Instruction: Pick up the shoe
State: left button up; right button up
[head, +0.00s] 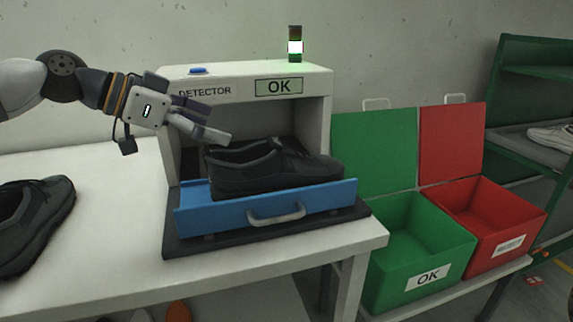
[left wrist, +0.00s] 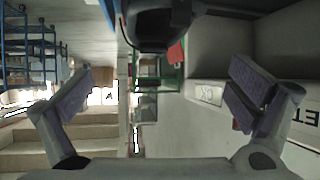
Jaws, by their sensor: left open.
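My left gripper (head: 211,122) is open and empty, just above and left of the heels, in front of the detector opening. In the left wrist view the fingers of my left gripper (left wrist: 165,95) are spread wide, with a dark shoe (left wrist: 150,38) at the top edge, not between them. My right gripper is not in view.
The detector (head: 245,75) shows OK with a green lamp (head: 295,46). Another dark shoe (head: 38,228) lies on the white table (head: 120,215) at the left. A green OK bin (head: 400,272) and a red bin (head: 505,225) stand at the right, before a green rack (head: 500,90).

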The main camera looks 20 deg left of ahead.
aim_at(273, 149)
pick_arm(q)
jog(key=x, duration=0.3)
jog(key=b+x, duration=0.1)
jog(key=x, duration=0.3)
jog(key=s+b+x, duration=0.1)
jog(key=x, duration=0.3)
jog(key=shift+w+d+f, duration=0.2)
jog(key=shift+d+f, duration=0.15)
jog(key=shift+w+d, duration=0.1)
jog(key=shift+r, duration=0.1)
jog(key=shift+c, duration=0.6)
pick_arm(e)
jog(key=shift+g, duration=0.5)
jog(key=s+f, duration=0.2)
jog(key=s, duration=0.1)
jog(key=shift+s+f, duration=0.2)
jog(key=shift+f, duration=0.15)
pick_arm(q)
jog(key=c, duration=1.8)
